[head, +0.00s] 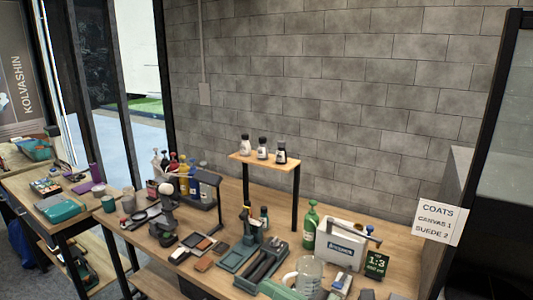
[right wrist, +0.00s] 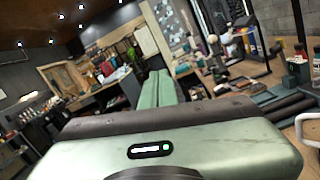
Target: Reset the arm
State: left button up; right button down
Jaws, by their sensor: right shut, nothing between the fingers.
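My right gripper (head: 268,284) shows as a pale green shape at the bottom edge of the head view, in front of the dark green tray. In the right wrist view the two green fingers of my right gripper (right wrist: 158,88) lie together, shut, with nothing between them. They point out over the room, with the bench tools to their right. Most of my right arm is out of the head view. My left gripper is in neither view.
The wooden bench (head: 225,225) is crowded. A dark green tray (head: 255,262), a clear jug (head: 309,275), a green bottle (head: 311,224) and a white box (head: 339,245) stand near my right gripper. A small raised shelf (head: 262,162) holds three bottles. A coats sign (head: 437,222) is at right.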

jog(key=w+d+m+t+h, duration=0.2)
jog(key=d+m+t+h, duration=0.9)
jog(key=m, duration=1.3)
jog(key=s+d+f+m+g+h, duration=0.5)
jog(key=d+f+m+g+h, duration=0.15)
jog(key=d+f+m, duration=0.3)
jog(key=s+a+f+m+g, duration=0.1)
jog(key=s+f+m+g, duration=0.3)
jog(key=s, duration=0.4)
jog(key=s+f+m+g+y, duration=0.1)
jog(key=s+f+m+g, duration=0.15)
jog(key=s+f, duration=0.35)
jog(key=s+a+f+m+g, duration=0.1)
jog(key=s+f+m+g, duration=0.3)
jog(key=s, duration=0.5)
notch_tip(320, 180, down, 27)
jog(key=n+g+b, duration=0.2)
jog(key=s+d+f, duration=0.1)
jog(key=s+f, duration=0.8)
jog(key=s+d+f+g+b, duration=0.1)
jog(key=s+d+f, duration=0.1)
jog(key=s+f, duration=0.6)
jog(key=shift+s+d+f, duration=0.25)
jog(key=shift+s+f, duration=0.15)
jog(key=shift+f, duration=0.4)
